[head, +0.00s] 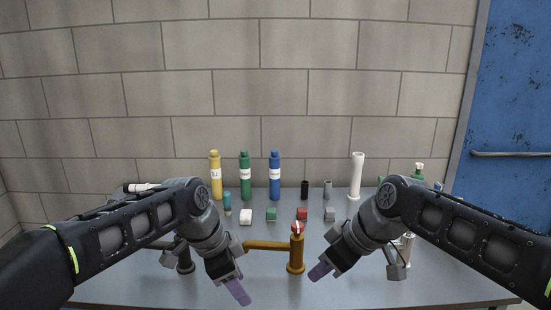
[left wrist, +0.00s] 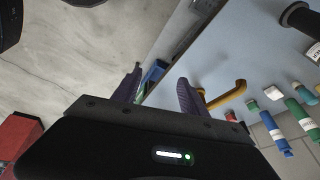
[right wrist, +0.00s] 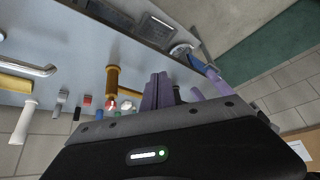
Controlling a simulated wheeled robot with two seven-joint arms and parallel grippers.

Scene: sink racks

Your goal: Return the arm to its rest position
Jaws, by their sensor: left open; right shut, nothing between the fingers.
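In the head view my left gripper (head: 238,291) hangs over the front left-middle of the grey table (head: 300,292), pointing down. In the left wrist view its two purple fingers (left wrist: 158,92) stand apart with nothing held between them. My right gripper (head: 321,271) hangs over the front right-middle, its tip angled down and to the left. In the right wrist view its fingers (right wrist: 157,90) are together and empty. Both arms reach in from the sides, bent at the elbow. Neither gripper visibly touches anything on the table.
A brown pipe fixture (head: 296,253) with a red-and-white top stands between the grippers. Yellow (head: 215,178), green (head: 245,180) and blue bottles (head: 275,180) line the back. White (head: 246,216), green (head: 271,214), red (head: 302,213) and grey blocks (head: 329,213) sit before them. A white cylinder (head: 356,175) stands right.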

